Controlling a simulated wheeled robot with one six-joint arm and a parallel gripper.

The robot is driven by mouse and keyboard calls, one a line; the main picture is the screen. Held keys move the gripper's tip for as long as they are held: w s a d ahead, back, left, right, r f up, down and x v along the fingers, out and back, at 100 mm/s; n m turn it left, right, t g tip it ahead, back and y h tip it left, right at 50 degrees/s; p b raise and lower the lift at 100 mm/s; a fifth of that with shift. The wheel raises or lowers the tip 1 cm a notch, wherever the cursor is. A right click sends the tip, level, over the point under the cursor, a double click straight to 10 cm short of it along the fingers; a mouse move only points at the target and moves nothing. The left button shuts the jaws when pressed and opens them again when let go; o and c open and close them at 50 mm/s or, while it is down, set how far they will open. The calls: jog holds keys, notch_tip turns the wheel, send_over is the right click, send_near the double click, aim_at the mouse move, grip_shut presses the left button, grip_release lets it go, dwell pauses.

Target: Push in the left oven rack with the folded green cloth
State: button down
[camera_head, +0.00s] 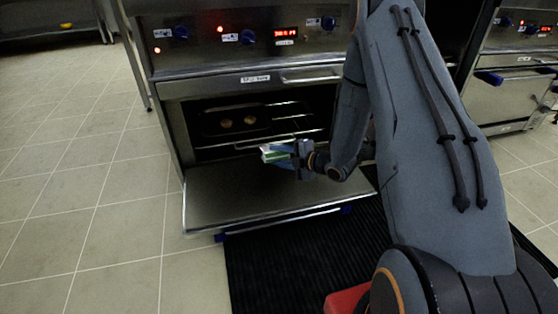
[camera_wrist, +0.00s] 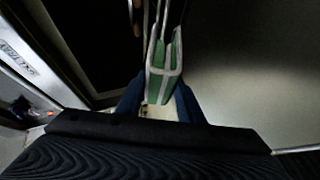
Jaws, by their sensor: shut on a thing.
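The left oven stands open with its door (camera_head: 240,197) folded down. Its rack (camera_head: 290,136) shows as wire bars at the oven mouth, with a dark tray (camera_head: 222,123) bearing round brown items farther in. My gripper (camera_head: 283,154) is shut on the folded green cloth (camera_head: 271,155), which has pale edges, in front of the rack and above the lowered door. In the wrist view the green cloth (camera_wrist: 164,70) stands between the two blue fingers (camera_wrist: 160,100), near thin rack bars at the top. I cannot tell whether the cloth touches the rack.
A control panel (camera_head: 245,40) with knobs and a red display is above the oven. A black ribbed mat (camera_head: 290,257) lies on the tiled floor in front. Another oven (camera_head: 515,80) stands at the right. The floor at the left is clear.

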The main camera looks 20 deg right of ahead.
jog(key=shift+w+f+b, duration=0.35)
jog(key=shift+w+b, duration=0.25)
jog(key=shift+w, duration=0.15)
jog(key=shift+w+f+b, duration=0.35)
jog(key=shift+w+b, duration=0.25)
jog(key=shift+w, duration=0.15)
jog(key=shift+w+f+b, duration=0.35)
jog(key=shift+w+b, duration=0.05)
jog(key=shift+w, duration=0.35)
jog(key=shift+w+f+b, duration=0.35)
jog(key=shift+w+b, duration=0.05)
jog(key=shift+w, duration=0.4)
jog(key=shift+w+f+b, duration=0.35)
jog(key=shift+w+b, duration=0.05)
jog(key=shift+w, duration=0.45)
jog(key=shift+p, duration=0.4)
jog(key=shift+w+f, duration=0.15)
jog(key=shift+w, duration=0.15)
jog(key=shift+w+f+b, duration=0.35)
jog(key=shift+w+b, duration=0.35)
jog(key=shift+w, duration=0.2)
jog(key=shift+w+f, duration=0.1)
jog(key=shift+w, duration=0.05)
jog(key=shift+w+f+b, duration=0.2)
jog(key=shift+w+b, duration=0.15)
jog(key=shift+w, duration=0.1)
jog(key=shift+w+f+b, duration=0.2)
jog(key=shift+w+b, duration=0.1)
jog(key=shift+w, duration=0.15)
